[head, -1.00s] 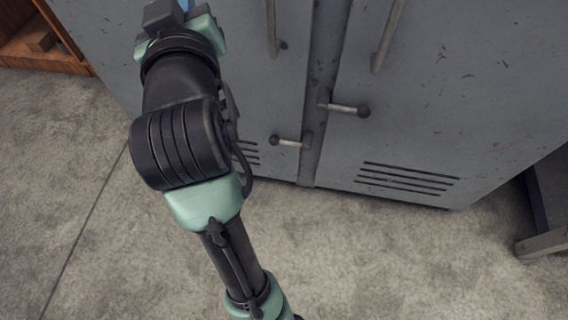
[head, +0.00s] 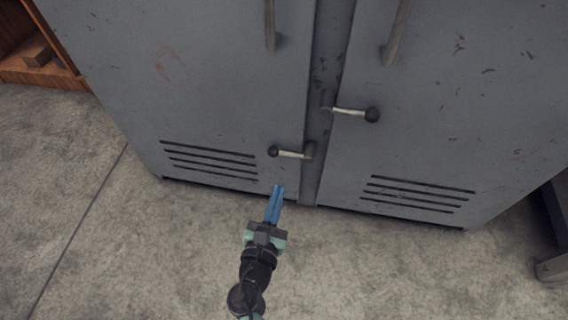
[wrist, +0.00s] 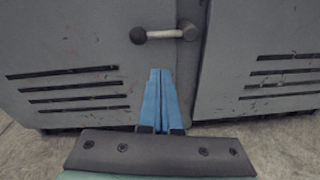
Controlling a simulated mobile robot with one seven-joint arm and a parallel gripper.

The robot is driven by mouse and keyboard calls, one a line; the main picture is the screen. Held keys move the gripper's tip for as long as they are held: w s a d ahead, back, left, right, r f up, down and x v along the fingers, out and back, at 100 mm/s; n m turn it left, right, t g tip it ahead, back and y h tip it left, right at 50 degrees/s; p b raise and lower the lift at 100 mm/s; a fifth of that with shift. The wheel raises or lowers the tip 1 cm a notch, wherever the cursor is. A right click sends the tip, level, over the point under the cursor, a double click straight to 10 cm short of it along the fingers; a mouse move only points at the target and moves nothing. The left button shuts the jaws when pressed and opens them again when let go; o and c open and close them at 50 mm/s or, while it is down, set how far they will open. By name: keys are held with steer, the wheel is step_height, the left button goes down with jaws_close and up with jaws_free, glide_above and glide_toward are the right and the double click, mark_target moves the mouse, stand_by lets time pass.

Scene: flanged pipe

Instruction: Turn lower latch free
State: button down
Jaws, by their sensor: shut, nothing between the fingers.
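The lower latch (head: 292,153) is on the left door of a grey metal cabinet, near the centre gap. Its pale bar lies nearly level, with a dark ball knob at the left end and a dark pivot at the right. It also shows at the top of the wrist view (wrist: 164,34). My gripper (head: 278,190) has blue fingers pressed together and empty. In the head view its tips appear just below the latch. In the wrist view the fingertips (wrist: 160,72) also point up toward the latch, apart from it in the picture.
A similar upper latch (head: 350,112) is on the right door, its knob to the right. Two vertical handles (head: 396,32) are higher up. Vent slots (head: 420,194) mark both doors. A wooden shelf (head: 38,62) stands at far left. Concrete floor in front is clear.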

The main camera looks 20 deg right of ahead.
mark_target(287, 162)
steer(key=shift+s+a+f+n, duration=0.2)
steer(key=shift+s+f+n, duration=0.05)
steer(key=shift+f+n, duration=0.25)
steer(key=shift+s+a+f+n, duration=0.2)
steer(key=shift+f+n, duration=0.2)
steer(key=shift+n, duration=0.1)
steer(key=b+x, duration=0.5)
steer(key=x, duration=0.4)
steer(key=shift+w+d+f, duration=0.1)
steer(key=shift+w+f, duration=0.1)
steer(key=shift+w, duration=0.15)
step_height(287, 162, up, 4)
steer(key=shift+s+r+p, duration=0.15)
steer(key=shift+p, duration=0.75)
steer(key=shift+r, duration=0.1)
